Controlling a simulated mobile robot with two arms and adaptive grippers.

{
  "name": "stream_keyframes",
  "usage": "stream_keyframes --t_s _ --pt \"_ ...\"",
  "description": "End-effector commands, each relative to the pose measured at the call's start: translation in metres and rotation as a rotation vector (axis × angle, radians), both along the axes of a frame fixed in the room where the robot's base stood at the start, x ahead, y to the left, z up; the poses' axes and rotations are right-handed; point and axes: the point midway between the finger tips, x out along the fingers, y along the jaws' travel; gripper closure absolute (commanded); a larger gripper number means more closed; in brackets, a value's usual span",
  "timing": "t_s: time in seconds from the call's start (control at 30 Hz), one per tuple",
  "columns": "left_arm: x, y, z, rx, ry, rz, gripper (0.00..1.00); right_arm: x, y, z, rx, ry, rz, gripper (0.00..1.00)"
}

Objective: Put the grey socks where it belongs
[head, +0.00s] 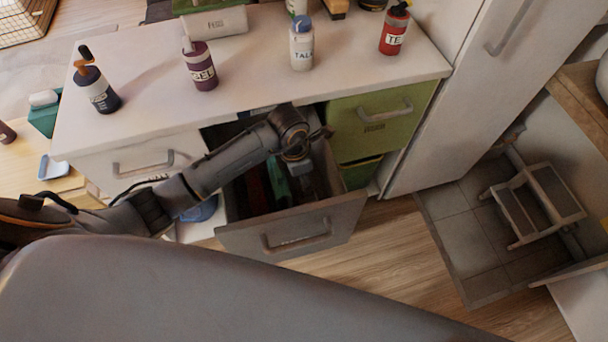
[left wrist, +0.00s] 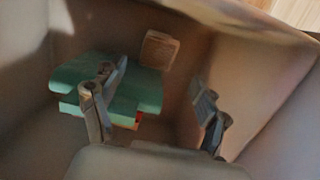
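I cannot make out any grey socks in either view. My left gripper (head: 299,165) reaches down into the open grey drawer (head: 292,233) under the white counter. In the left wrist view the left gripper (left wrist: 160,82) has its two fingers spread apart with nothing held between them. A green box-like thing (left wrist: 137,90) lies behind and beside the left finger. A small brown block (left wrist: 159,50) sits beyond the fingers, against the inside of the drawer. A bit of red shows under the green thing. My right gripper is in neither view.
The white counter (head: 140,65) holds several bottles, including a white one (head: 302,48) and a red one (head: 395,30). A closed green drawer (head: 372,120) is right of the open drawer. Farther right stands a tall white cabinet (head: 475,100). Wooden floor (head: 410,240) is clear in front.

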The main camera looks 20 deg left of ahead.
Motion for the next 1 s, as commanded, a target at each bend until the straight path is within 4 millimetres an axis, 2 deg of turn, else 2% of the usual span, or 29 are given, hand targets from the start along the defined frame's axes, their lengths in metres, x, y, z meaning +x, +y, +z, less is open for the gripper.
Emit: stream_keyframes --t_s 0.27,0.7,0.83,1.0 --pt "0.001 0.001 0.009 -0.001 -0.003 -0.001 0.26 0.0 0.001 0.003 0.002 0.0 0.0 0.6" --pt "-0.007 0.012 0.096 0.001 -0.005 -0.001 0.26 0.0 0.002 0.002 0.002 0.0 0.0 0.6" --pt "-0.008 0.014 0.112 -0.001 -0.003 0.0 0.26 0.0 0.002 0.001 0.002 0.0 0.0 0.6" --pt "-0.01 0.015 0.121 0.001 -0.001 0.0 0.26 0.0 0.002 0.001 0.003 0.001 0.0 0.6"
